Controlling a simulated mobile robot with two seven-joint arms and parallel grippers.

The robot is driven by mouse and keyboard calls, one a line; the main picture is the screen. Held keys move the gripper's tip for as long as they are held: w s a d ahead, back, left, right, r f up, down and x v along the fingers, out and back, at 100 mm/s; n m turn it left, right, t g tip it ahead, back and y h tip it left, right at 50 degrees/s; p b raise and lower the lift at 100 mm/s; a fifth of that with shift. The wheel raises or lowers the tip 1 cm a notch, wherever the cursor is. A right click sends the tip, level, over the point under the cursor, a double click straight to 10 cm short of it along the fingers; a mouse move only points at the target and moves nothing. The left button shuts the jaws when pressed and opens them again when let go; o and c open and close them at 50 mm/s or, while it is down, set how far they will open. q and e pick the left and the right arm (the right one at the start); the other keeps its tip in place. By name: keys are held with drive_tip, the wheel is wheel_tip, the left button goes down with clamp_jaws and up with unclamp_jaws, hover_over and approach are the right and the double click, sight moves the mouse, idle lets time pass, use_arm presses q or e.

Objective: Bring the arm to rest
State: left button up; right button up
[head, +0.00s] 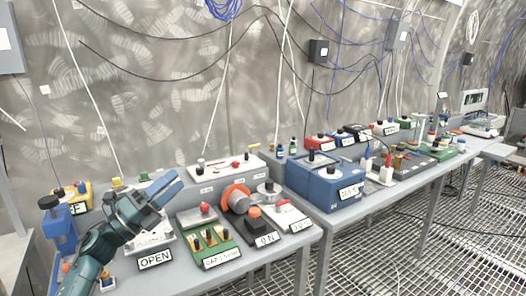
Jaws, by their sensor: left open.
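My left arm comes in from the lower left in the head view. Its gripper (170,190) is open, with blue fingers pointing up and to the right. It is above the left end of the bench, over a pale device behind the OPEN label (155,259). I see nothing held between the fingers. The gripper and wrist hide part of that device. My right gripper does not show.
A long grey bench (262,256) runs from lower left to far right. On it stand a green board (209,243), an orange-ringed device (236,197) and a blue box (327,186). Cables hang along the wall behind. Metal grating floor (415,240) lies open in front.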

use_arm(q)
drive_tip(key=w+a+n+t+y, duration=0.3)
drive_tip(key=a+n+t+y, duration=0.15)
drive_tip(key=n+y, duration=0.4)
drive_tip(key=w+a+n+t+y, duration=0.3)
drive_tip(key=a+n+y, duration=0.3)
drive_tip(key=n, duration=0.6)
drive_tip(key=a+f+n+g+y, duration=0.4)
drive_tip(key=f+n+g+y, duration=0.15)
drive_tip(key=f+n, duration=0.7)
drive_tip(key=s+d+f+m+g+h, duration=0.1)
drive_tip(key=s+d+f+g+h, duration=0.1)
drive_tip(key=s+d+f, duration=0.6)
drive_tip(key=s+d+f+m+g+h, duration=0.15)
drive_tip(key=s+d+f, duration=0.35)
drive_tip(key=s+f, duration=0.55)
drive_tip(key=s+d+f+g+h, duration=0.1)
drive_tip(key=s+d, duration=0.3)
drive_tip(key=s, duration=0.5)
drive_tip(key=s+d+f+n+g+h, duration=0.1)
drive_tip(key=s+d+f+g, duration=0.1)
drive_tip(key=s, duration=0.8)
wheel_tip(320, 180, down, 2)
drive_tip(key=shift+d+f, duration=0.1)
drive_tip(key=shift+d, duration=0.8)
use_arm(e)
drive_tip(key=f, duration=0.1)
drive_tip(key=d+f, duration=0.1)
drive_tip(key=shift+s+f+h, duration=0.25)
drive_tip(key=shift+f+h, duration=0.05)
